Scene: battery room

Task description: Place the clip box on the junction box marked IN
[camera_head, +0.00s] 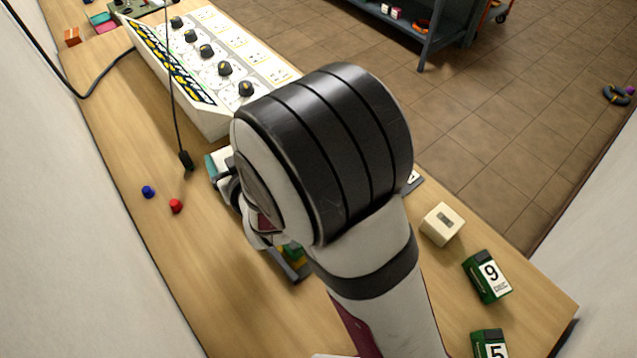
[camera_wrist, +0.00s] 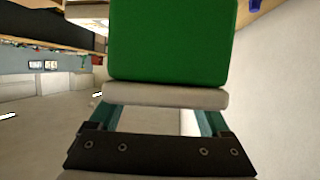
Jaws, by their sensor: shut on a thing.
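My gripper (camera_head: 287,262) is mostly hidden behind my own arm in the head view. It is shut on a green thing (camera_wrist: 170,40), which fills the top middle of the wrist view above a pale finger pad. In the head view only a small green and yellow patch (camera_head: 293,255) shows beside a dark finger. No label shows on the held thing, so I cannot tell for sure that it is the clip box. No IN mark is readable; part of the table is hidden behind my arm.
A cream box with a slot (camera_head: 441,225) and green boxes marked 9 (camera_head: 487,277) and 5 (camera_head: 489,345) stand at the right. A knobbed panel (camera_head: 205,60) stands at the back. Blue (camera_head: 148,192) and red (camera_head: 176,206) caps lie left, near a hanging cable plug (camera_head: 186,160).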

